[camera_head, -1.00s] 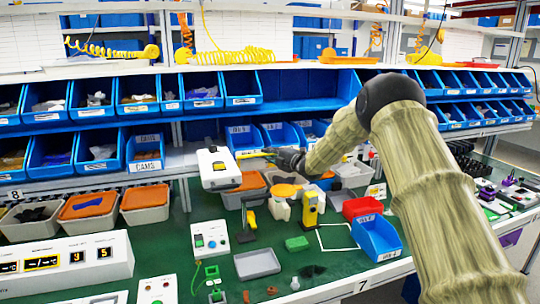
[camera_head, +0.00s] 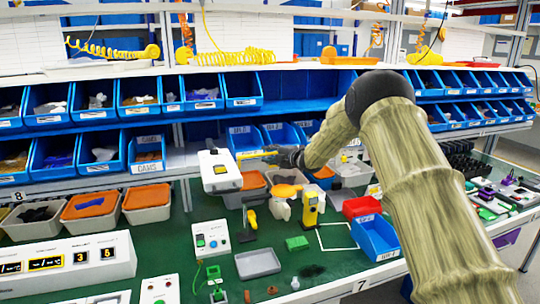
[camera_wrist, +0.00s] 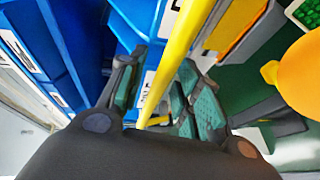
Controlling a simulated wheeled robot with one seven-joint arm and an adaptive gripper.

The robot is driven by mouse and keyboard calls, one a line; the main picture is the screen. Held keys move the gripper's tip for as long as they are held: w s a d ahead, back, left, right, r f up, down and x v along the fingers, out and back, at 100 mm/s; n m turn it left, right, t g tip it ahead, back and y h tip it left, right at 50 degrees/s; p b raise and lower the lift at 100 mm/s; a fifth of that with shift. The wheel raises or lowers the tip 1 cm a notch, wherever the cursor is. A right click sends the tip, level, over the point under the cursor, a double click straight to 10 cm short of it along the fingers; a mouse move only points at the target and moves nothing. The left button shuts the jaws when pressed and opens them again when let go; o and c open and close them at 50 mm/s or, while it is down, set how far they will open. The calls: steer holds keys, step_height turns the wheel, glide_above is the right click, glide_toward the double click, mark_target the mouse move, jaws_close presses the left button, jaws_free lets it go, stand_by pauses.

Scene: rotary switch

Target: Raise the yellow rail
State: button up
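The yellow rail (camera_wrist: 182,55) is a slim bar that runs slantwise through the wrist view and passes between the fingers of my gripper (camera_wrist: 158,92). The teal-padded fingers stand apart on either side of it, with a visible gap on the left finger's side. Contact on the right finger's side is hard to tell. In the head view, the rail (camera_head: 258,154) is a short, thin yellow strip beside a white box-shaped device (camera_head: 220,170). My dark gripper (camera_head: 284,155) is at its right end, too small there to show the fingers clearly.
Blue bins (camera_head: 240,136) stand close behind the gripper. An orange round piece (camera_head: 286,190) and a yellow tool (camera_head: 310,207) are just below and in front. A red bin (camera_head: 361,207) and blue bin (camera_head: 376,238) stand to the right. The front green bench has some clear room.

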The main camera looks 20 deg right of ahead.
steer(key=v, duration=1.2)
stand_by(0.4)
steer(key=shift+a+f+m+t+h+b, duration=1.5)
steer(key=shift+f+m+t+h+b, duration=0.45)
steer(key=shift+t+h+b, duration=1.25)
steer(key=shift+y, duration=0.3)
steer(key=x, duration=0.3)
steer(key=p+x, duration=0.1)
steer(key=x, duration=0.2)
steer(key=f+p+x, duration=0.1)
steer(key=x, duration=0.2)
steer(key=shift+w+r, duration=0.1)
steer(key=shift+w, duration=0.2)
jaws_close()
